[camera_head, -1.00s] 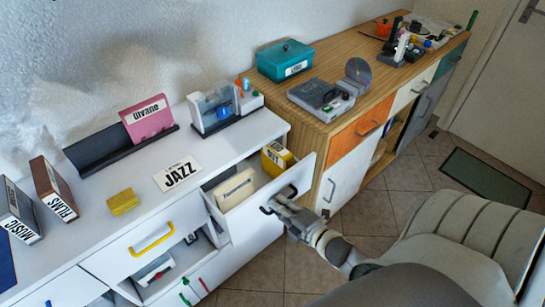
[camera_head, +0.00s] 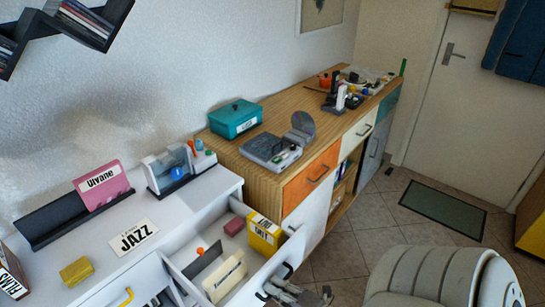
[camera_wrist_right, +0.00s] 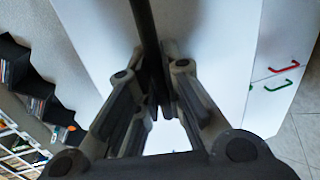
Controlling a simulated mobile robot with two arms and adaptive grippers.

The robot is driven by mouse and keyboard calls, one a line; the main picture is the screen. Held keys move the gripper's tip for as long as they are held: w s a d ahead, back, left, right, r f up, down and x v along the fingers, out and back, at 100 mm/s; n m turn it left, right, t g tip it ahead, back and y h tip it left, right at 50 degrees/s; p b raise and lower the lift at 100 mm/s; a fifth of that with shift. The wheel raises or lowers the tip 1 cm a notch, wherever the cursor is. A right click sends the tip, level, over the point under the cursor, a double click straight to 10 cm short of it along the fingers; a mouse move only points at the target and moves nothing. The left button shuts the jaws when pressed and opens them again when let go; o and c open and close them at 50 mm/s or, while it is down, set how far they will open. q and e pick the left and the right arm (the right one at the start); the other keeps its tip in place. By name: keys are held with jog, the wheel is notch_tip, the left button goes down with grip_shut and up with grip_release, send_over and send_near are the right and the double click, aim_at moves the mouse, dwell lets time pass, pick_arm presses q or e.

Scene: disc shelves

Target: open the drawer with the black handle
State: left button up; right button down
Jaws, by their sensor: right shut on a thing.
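The white drawer (camera_head: 297,243) with the black handle (camera_head: 287,270) is pulled out of the white cabinet in the head view, and its inside shows. My right gripper (camera_head: 290,291) is at the bottom edge, at the handle on the drawer front. In the right wrist view, the fingers of my right gripper (camera_wrist_right: 158,100) are closed around the dark handle bar (camera_wrist_right: 146,35), in front of a white surface. My left gripper is in no view.
The drawer holds a yellow box (camera_head: 264,234), a dark red box (camera_head: 234,226) and upright cards (camera_head: 225,277). A wooden cabinet (camera_head: 241,165) with an orange drawer stands behind. A grey-white chair (camera_head: 435,278) is at the lower right. Tiled floor (camera_head: 370,240) lies between.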

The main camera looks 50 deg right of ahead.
jog(key=shift+s, duration=0.2)
jog(key=c, duration=1.8)
grip_release()
jog(key=v, duration=1.2)
jog(key=shift+d, duration=0.1)
